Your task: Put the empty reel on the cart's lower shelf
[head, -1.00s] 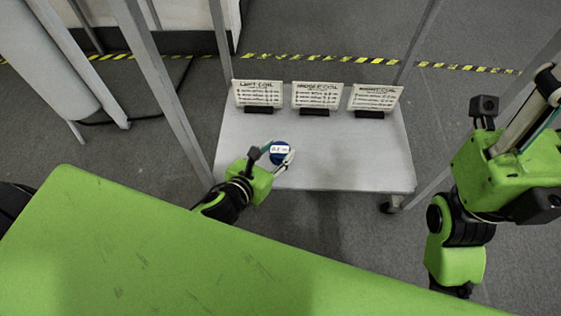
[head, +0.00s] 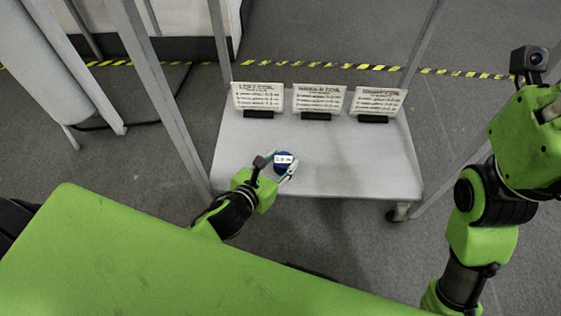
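The blue reel (head: 283,157) has a white label and shows over the front part of the cart's lower shelf (head: 340,180), a plain light grey board. My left gripper (head: 281,166) reaches in from the front left, with one finger on each side of the reel, and looks shut on it. I cannot tell whether the reel touches the shelf or hangs just above it. My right arm is at the right edge of the view, and its fingers are out of the frame.
Three white signs, the left sign (head: 258,97), middle sign (head: 318,99) and right sign (head: 379,101), stand along the shelf's back. Grey cart posts (head: 155,85) rise at the sides. The shelf's right half in front of the signs is bare. Yellow-black tape crosses the floor behind.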

